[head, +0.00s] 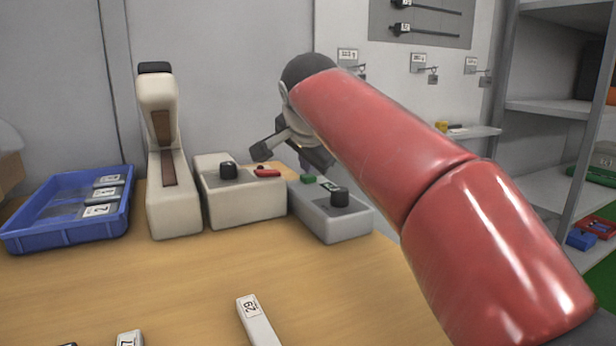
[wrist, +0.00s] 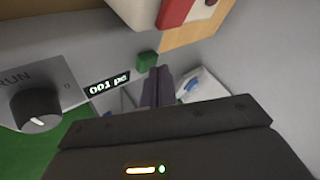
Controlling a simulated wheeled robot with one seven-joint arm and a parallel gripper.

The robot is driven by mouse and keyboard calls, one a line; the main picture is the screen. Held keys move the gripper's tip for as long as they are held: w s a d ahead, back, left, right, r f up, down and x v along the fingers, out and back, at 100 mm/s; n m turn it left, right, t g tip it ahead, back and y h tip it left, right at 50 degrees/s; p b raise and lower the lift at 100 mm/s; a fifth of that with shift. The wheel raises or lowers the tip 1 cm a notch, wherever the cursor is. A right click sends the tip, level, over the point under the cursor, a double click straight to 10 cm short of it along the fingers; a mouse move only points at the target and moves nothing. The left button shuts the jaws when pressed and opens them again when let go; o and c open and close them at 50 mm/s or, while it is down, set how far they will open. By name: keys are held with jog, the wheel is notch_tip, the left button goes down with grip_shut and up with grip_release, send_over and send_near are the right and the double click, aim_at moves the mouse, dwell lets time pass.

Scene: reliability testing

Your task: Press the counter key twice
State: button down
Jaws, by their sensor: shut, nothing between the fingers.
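The grey counter box (head: 336,224) stands at the right end of the row on the wooden table. It carries a black knob (head: 340,195), a small display and a green key (head: 307,178). In the wrist view the green key (wrist: 147,59) is beside the display (wrist: 107,82), which appears to show 001 and unclear characters; the knob (wrist: 37,108) is near the word RUN. My gripper (head: 312,157) is shut and empty above the box's back. Its fingertips (wrist: 159,76) show just below the green key in the wrist view. I cannot tell whether they touch it.
A beige box (head: 245,205) with a black knob and red key (head: 267,173) stands close to the left. Beyond it are a tall beige device (head: 174,210) and a blue tray (head: 65,228) with labelled pieces. A labelled bar (head: 257,322) lies in front; the middle table is clear.

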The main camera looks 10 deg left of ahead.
aim_at(308, 178)
jog(key=shift+f, duration=0.35)
jog(key=shift+r, duration=0.1)
dwell(0.4)
jog(key=shift+r+p, duration=0.7)
jog(key=shift+r, duration=0.1)
jog(key=shift+r, duration=0.15)
notch_tip(308, 178, up, 5)
jog(key=p, duration=0.5)
